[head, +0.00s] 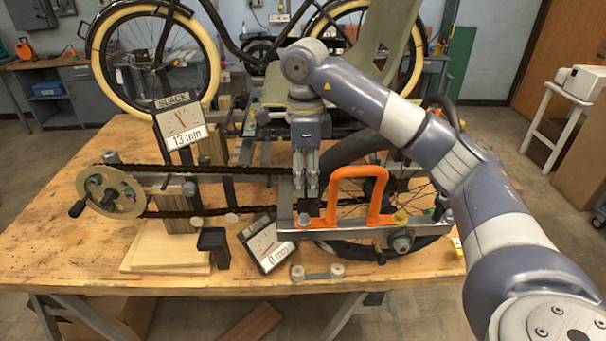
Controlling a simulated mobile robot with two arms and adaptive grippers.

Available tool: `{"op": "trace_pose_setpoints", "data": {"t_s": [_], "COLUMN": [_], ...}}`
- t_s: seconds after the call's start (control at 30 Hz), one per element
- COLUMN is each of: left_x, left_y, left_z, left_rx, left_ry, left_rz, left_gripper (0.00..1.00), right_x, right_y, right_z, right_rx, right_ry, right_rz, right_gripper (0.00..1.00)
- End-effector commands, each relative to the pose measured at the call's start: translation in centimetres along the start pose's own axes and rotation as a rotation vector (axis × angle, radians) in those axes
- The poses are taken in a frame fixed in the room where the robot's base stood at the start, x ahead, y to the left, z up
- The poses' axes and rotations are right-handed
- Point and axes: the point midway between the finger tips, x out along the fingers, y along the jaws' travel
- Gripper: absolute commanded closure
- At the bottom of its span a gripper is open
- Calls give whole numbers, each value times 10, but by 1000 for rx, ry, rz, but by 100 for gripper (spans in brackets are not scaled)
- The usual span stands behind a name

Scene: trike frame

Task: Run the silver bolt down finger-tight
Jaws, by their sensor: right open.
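My right gripper (308,193) points straight down over the left end of the grey metal frame bar (350,232). It is open, with its fingertips just above the bar beside the orange handle. A small silver bolt head (303,220) shows on the bar just below the fingertips. I cannot tell whether the fingers touch it or are around it. A brass-coloured bolt head (400,217) sits farther right on the bar. My left gripper is not in view.
An orange handle (360,172) rises from the bar right of my gripper. A chain (210,212) runs left to a crank wheel (110,191). Two gauge cards read 13 mm (181,125) and 0 mm (267,246). The table's (60,235) front left is clear.

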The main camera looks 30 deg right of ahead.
Motion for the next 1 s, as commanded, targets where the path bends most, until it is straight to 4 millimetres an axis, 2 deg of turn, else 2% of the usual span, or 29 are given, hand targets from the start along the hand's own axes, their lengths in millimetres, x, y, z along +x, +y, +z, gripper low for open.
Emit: {"op": "trace_pose_setpoints", "data": {"t_s": [0.2,0.6,0.8,1.0], "left_x": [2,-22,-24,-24], "left_y": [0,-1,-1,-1], "left_z": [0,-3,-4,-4], "left_rx": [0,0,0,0], "left_ry": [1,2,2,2], "left_rz": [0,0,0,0], "left_gripper": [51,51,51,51], "right_x": [26,89,102,104], "right_y": [2,2,1,1], "right_z": [1,1,2,2], "right_rx": [-2,-2,-2,-2], "right_ry": [-1,-2,-3,-4], "right_rz": [6,5,3,2], "right_gripper": [57,57,57,57]}}
